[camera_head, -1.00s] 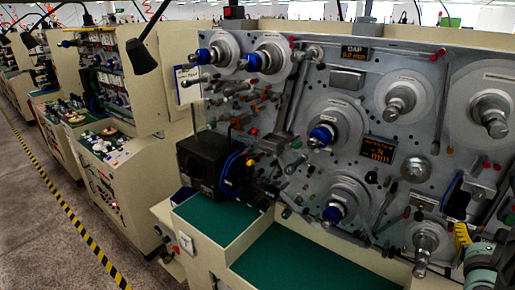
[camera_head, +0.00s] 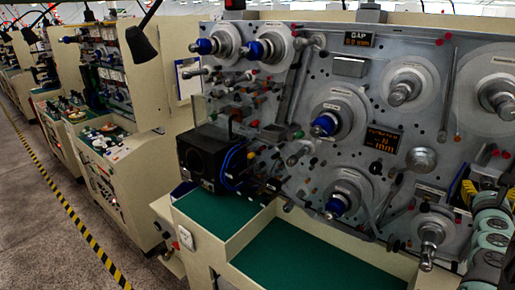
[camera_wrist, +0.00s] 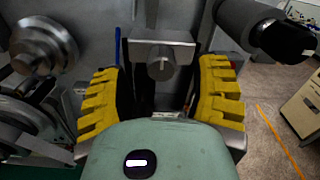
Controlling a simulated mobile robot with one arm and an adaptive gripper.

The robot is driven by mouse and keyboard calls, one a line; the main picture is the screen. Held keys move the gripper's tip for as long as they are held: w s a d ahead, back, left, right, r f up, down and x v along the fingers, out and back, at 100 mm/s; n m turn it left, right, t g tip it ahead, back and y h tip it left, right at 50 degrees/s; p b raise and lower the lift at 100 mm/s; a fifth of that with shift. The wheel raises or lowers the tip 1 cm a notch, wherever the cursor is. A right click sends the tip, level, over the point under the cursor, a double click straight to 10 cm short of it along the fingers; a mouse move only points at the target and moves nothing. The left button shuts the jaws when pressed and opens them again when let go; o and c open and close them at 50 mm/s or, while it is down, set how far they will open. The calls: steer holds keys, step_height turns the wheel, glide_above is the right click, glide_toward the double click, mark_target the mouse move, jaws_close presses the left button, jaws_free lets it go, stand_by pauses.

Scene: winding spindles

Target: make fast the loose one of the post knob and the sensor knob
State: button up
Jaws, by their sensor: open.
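In the wrist view a small round metal knob (camera_wrist: 161,68) stands out from a grey metal block (camera_wrist: 178,50), between the yellow fingers of my gripper (camera_wrist: 160,75). The fingers are spread, with a gap on each side of the knob; contact with the block behind is hard to tell. In the head view my gripper (camera_head: 469,194) is at the right edge of the machine panel and hides what is behind it. I cannot tell whether this knob is the post knob or the sensor knob, or whether it is loose.
A dark cylinder (camera_wrist: 264,28) juts out at the upper right of the wrist view, and a stepped metal spindle (camera_wrist: 42,45) is at the left. The grey panel (camera_head: 300,110) carries several spindles and rods. A green work surface (camera_head: 300,258) lies below.

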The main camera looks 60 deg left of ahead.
steer(key=shift+b+x, duration=0.4)
steer(key=shift+x, duration=0.65)
steer(key=shift+d, duration=0.15)
jaws_close()
